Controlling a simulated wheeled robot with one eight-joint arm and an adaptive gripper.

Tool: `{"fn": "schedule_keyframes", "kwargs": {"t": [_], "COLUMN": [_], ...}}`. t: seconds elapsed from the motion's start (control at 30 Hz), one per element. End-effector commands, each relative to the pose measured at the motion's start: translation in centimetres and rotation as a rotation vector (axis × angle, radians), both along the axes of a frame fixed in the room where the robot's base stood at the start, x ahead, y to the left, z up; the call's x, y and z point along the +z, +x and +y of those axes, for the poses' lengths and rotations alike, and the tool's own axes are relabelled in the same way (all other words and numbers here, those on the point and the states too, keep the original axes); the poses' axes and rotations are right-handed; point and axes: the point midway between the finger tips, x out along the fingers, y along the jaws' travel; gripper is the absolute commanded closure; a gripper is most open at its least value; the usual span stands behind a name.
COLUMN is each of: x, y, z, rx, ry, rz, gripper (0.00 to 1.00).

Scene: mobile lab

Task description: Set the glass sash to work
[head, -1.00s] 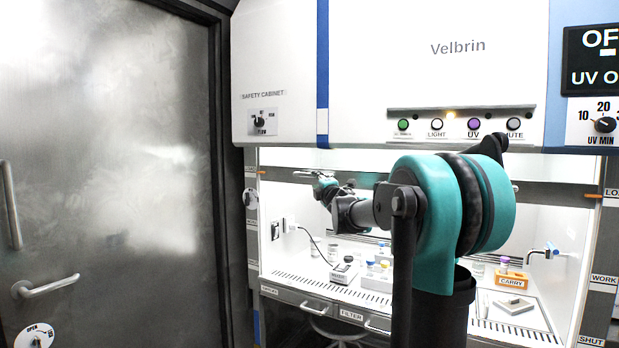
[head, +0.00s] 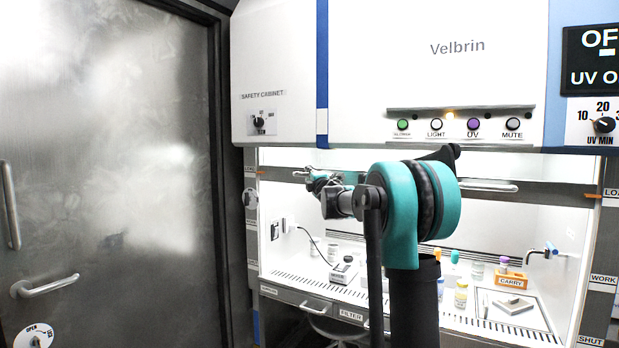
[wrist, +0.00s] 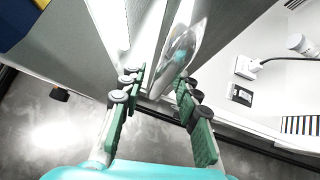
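The glass sash's grey lower rail (head: 540,192) crosses the cabinet opening high up. Orange pointers at its ends line up near the LOAD label (head: 610,193), above the WORK label (head: 604,279) and the SHUT label (head: 591,341). A metal bar handle (head: 488,185) shows on the right of the rail; a left handle is mostly hidden by my gripper (head: 312,178). In the wrist view my gripper (wrist: 158,84) has its fingers apart, with a shiny metal handle (wrist: 182,45) just beyond and between the fingertips. I cannot tell whether they touch it.
The cabinet worktop (head: 462,322) holds bottles, a small device (head: 344,270) and an orange CARRY rack (head: 511,280). Buttons (head: 458,126) line the panel above. A metal door (head: 110,170) stands at left. My arm hides part of the opening.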

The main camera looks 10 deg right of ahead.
Motion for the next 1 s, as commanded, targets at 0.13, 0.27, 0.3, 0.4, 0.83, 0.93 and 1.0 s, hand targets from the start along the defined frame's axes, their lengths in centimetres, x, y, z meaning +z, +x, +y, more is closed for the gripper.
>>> {"fn": "schedule_keyframes", "kwargs": {"t": [0.13,0.27,0.3,0.4,0.83,0.93,1.0], "x": [0.0,0.0,0.0,0.0,-2.4,-4.6,-6.6], "y": [0.0,0.0,0.0,0.0,0.0,0.0,-0.1], "z": [0.0,0.0,0.0,0.0,0.0,0.0,0.0], "rx": [0.0,0.0,0.0,0.0,-0.001,-0.001,-0.001], "ry": [0.0,0.0,0.0,0.0,0.0,0.0,0.0], "rz": [0.0,0.0,0.0,0.0,0.001,0.001,0.001], "gripper": [0.9,1.0,1.0,1.0,1.0,1.0,1.0]}}
